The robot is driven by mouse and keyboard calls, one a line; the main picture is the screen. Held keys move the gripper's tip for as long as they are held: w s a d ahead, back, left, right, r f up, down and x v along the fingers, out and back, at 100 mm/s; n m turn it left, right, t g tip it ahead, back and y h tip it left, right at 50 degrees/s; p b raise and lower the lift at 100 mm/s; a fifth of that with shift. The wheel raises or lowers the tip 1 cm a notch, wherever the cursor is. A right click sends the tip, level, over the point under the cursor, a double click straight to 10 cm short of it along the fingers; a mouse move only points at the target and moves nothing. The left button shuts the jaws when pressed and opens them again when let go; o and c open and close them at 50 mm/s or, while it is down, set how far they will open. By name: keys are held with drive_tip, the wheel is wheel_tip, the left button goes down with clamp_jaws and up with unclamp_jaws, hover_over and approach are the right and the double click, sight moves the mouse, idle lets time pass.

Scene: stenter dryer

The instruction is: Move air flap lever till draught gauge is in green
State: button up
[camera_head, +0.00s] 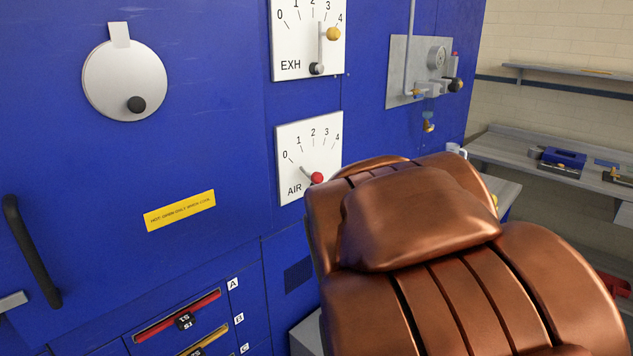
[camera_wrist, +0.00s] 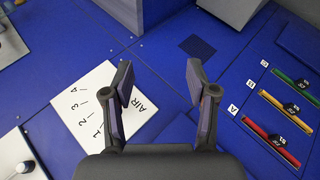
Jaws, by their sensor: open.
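The AIR plate (camera_head: 291,143), white with marks 0 to 4, is on the blue wall in the head view. Its lever shows a red knob (camera_head: 317,178) low on the plate, with a short grey bar reaching up-left toward the low marks. The AIR plate also shows in the wrist view (camera_wrist: 85,103); no red knob is visible there. My gripper (camera_wrist: 160,68) is open and empty, its left finger overlapping the plate's edge in that view. My copper arm hides it in the head view. I cannot identify the draught gauge or any green zone.
Above is the EXH plate (camera_head: 291,50) with a yellow-knobbed lever (camera_head: 333,34). A piped grey panel (camera_head: 402,72) is to the right. Slots A, B and C with sliders (camera_head: 184,320) lie below. A black handle (camera_head: 32,250) projects at left. A workbench (camera_head: 510,148) stands right.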

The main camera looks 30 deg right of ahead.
drive_tip(key=w+d+r+n+t+h+b, duration=0.2)
drive_tip(key=w+d+r+n+t, duration=0.5)
drive_tip(key=w+d+r+n, duration=0.5)
drive_tip(key=n+t+y+b, duration=0.35)
drive_tip(key=n+y, duration=0.95)
drive_tip(key=n, duration=0.8)
approach(321, 177)
drive_tip(key=x, duration=0.4)
drive_tip(key=p+x, duration=0.1)
drive_tip(key=x, duration=0.4)
drive_tip(key=shift+w+p, duration=0.2)
drive_tip(key=shift+p, duration=0.15)
drive_tip(key=shift+t+x, duration=0.25)
drive_tip(key=shift+x, duration=0.7)
drive_tip(key=shift+f, duration=0.15)
clamp_jaws()
